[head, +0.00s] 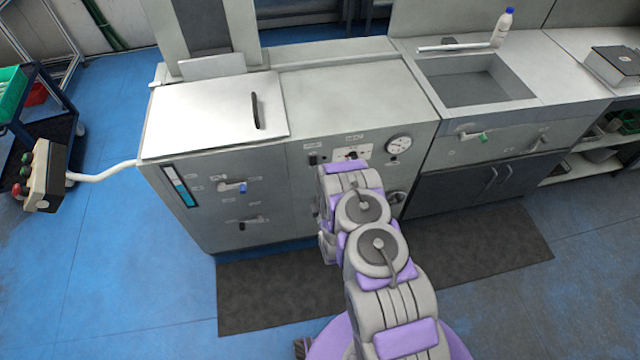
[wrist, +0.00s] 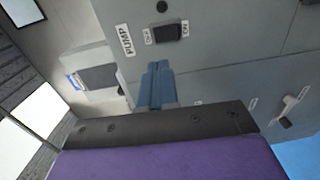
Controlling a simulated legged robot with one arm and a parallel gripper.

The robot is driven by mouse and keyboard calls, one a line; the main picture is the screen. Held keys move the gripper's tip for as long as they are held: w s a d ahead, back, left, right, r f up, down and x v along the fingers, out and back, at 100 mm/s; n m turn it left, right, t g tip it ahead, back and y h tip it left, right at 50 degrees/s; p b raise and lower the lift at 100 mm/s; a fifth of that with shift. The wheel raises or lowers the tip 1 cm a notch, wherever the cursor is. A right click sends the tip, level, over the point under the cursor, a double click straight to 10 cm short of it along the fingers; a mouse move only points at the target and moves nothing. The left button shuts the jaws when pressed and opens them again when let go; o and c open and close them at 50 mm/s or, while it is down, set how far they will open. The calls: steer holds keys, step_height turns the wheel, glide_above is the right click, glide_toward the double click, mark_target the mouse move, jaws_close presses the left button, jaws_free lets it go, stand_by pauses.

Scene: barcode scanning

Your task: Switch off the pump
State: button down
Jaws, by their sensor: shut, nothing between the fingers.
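The pump switch (wrist: 168,33) is a black rocker beside a PUMP label (wrist: 126,39) in the wrist view, with OFF marked at its left end and ON at its right. Which end is pressed in is too small to tell. In the head view, the small black switch (head: 313,159) on the machine's front panel appears to be the same one. My gripper's blue fingers (wrist: 155,66) are shut together and empty. In the wrist view their tips are just below the switch, with a small visible gap. In the head view my arm hides the fingers.
A control box (head: 42,175) sticks out at the left on a white arm. A sink (head: 475,80) is at the right.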

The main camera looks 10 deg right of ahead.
steer(key=shift+s+r+p, duration=0.1)
steer(key=shift+r+p, duration=0.05)
steer(key=shift+p, duration=0.2)
steer(key=p, duration=0.3)
steer(key=shift+s+a+r, duration=0.1)
steer(key=shift+s, duration=0.2)
steer(key=s+p, duration=0.1)
steer(key=p, duration=0.3)
steer(key=shift+s+d, duration=0.2)
